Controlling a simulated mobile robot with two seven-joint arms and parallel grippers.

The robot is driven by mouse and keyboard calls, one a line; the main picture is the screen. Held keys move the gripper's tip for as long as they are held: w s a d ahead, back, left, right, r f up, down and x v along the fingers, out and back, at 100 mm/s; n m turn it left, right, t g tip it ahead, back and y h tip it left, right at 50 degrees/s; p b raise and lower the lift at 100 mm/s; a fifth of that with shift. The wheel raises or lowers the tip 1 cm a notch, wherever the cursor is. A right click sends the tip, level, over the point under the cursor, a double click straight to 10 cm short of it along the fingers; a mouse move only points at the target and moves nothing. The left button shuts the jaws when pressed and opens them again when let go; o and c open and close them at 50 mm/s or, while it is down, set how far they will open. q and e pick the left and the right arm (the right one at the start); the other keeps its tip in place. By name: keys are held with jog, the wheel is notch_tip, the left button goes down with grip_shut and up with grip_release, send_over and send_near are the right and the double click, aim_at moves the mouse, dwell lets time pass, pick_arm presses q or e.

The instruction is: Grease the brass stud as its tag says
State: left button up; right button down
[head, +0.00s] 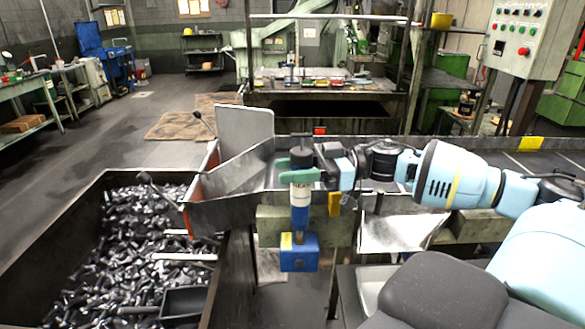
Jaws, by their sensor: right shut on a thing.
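My right gripper (302,168) reaches in from the right, its green fingers shut around an upright cylinder (300,196). The cylinder has a dark top, a white band with dark lettering that I cannot fully read, and a blue lower part. Directly below it in the picture is a blue block (300,258) with a yellow patch (286,241) on its front; I cannot tell whether the two touch. I cannot make out a brass stud or readable tag text. My left gripper is not in view.
A dark bin (50,232) full of bolts, with a scoop (184,303), stands at lower left. A metal chute (232,178) with orange edges rises beside it. A control panel (519,38) stands at upper right. The floor (95,142) at left is open.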

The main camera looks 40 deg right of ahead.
aim_at(292, 151)
jog(key=shift+f, duration=0.7)
dwell(0.3)
jog(key=shift+r, duration=3.35)
